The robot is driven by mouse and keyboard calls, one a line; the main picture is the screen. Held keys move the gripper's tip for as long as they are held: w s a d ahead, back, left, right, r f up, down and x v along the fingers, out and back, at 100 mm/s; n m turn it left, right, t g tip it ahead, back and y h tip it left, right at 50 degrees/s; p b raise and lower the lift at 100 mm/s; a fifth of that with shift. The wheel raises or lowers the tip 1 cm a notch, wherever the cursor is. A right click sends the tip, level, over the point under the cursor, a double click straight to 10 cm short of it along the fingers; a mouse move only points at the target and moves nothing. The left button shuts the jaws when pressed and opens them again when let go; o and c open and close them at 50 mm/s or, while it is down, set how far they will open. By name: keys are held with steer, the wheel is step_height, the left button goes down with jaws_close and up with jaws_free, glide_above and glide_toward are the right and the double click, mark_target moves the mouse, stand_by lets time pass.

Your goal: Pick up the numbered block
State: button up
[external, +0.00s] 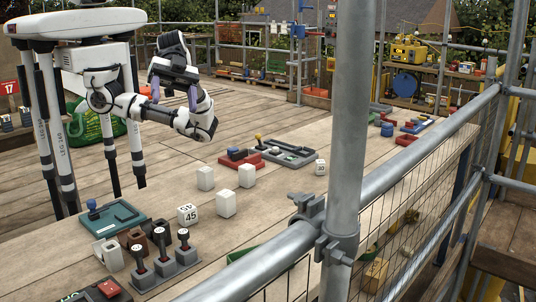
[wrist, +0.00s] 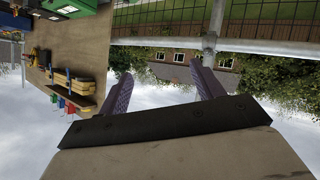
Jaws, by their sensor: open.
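A white block (external: 187,214) with the number 45 on it sits on the plank worktop in the external view, behind three joystick-like units. A smaller white block (external: 320,167) with dark marking stands farther right; its marking is too small to read. Three plain white blocks (external: 227,204) stand on the planks between them. My gripper (external: 174,95) is raised well above and behind the blocks, apart from all of them. In the wrist view my gripper (wrist: 162,80) has its two purple fingers spread with nothing between them. That view shows no numbered block.
Grey joystick units (external: 164,262) and a teal tray (external: 112,218) stand near the 45 block. A red and grey tray (external: 290,152) lies farther back. A scaffold post (external: 353,120) and rail cross the external view's foreground. Planks around the white blocks are mostly clear.

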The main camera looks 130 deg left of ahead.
step_height(320, 180, down, 13)
steer(key=s+g+y+b, duration=0.1)
steer(key=s+g+y, duration=0.1)
steer(key=g+y, duration=0.25)
steer(key=n+g+y+b, duration=0.1)
steer(key=g+y, duration=0.1)
steer(key=g, duration=0.2)
glide_toward(186, 207)
steer(key=f, duration=0.2)
steer(key=w+f, duration=0.1)
steer(key=f, duration=0.2)
steer(key=shift+w+d+f, duration=0.1)
steer(key=shift+d+f, duration=0.05)
steer(key=shift+w+f+p, duration=0.15)
steer(key=shift+f+p, duration=0.35)
steer(key=shift+f, duration=0.95)
steer(key=shift+w+f+p, duration=0.15)
steer(key=shift+f+p, duration=0.3)
steer(key=shift+f, duration=1)
steer(key=c, duration=1.1)
steer(key=shift+o, duration=0.2)
steer(key=shift+r, duration=0.1)
